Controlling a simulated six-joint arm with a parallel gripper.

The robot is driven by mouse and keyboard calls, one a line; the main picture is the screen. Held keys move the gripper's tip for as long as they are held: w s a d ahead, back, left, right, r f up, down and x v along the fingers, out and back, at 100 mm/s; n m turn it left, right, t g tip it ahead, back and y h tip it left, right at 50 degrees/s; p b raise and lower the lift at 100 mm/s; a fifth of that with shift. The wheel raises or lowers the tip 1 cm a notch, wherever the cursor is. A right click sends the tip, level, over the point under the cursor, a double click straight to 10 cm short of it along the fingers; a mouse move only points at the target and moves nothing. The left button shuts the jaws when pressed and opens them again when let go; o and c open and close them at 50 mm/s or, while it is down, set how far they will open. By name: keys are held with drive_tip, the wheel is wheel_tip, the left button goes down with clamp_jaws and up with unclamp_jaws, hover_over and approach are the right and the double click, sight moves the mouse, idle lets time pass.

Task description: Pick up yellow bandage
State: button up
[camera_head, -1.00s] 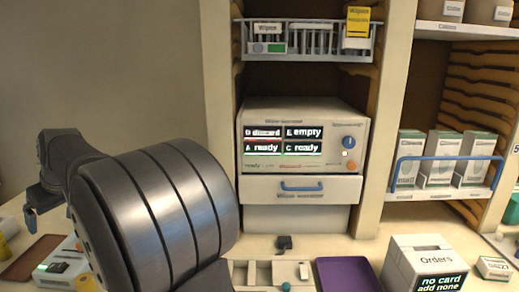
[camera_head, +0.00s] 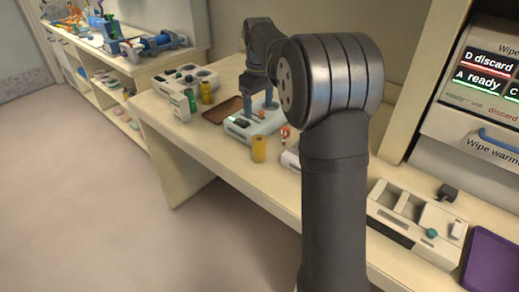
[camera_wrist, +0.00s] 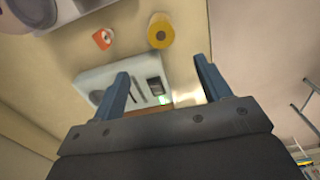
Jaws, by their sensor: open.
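The yellow bandage (camera_head: 259,149) is a roll standing upright on the bench, close to the front corner of a pale device (camera_head: 240,129). My gripper (camera_head: 259,101) is open, pointing down over the pale device. In the wrist view my gripper (camera_wrist: 163,72) has its fingers apart with nothing between them but the device (camera_wrist: 130,83) below. The bandage is beyond the fingertips, not touching them.
A small red-and-white item (camera_wrist: 103,39) stands near the bandage. A yellow bottle (camera_head: 206,92), a green-and-white box (camera_head: 190,100) and a brown tray (camera_head: 222,110) are behind. A compartment box (camera_head: 415,224) and purple tray (camera_head: 492,262) are at right.

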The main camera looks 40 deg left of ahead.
sight(259, 138)
wheel_tip(259, 138, down, 12)
drive_tip(key=shift+r, duration=0.15)
drive_tip(key=shift+s+d+f, duration=0.1)
drive_tip(key=shift+f, duration=1.3)
drive_tip(key=shift+s+d+f, duration=0.1)
drive_tip(key=shift+f, duration=1.25)
drive_tip(key=c, duration=1.1)
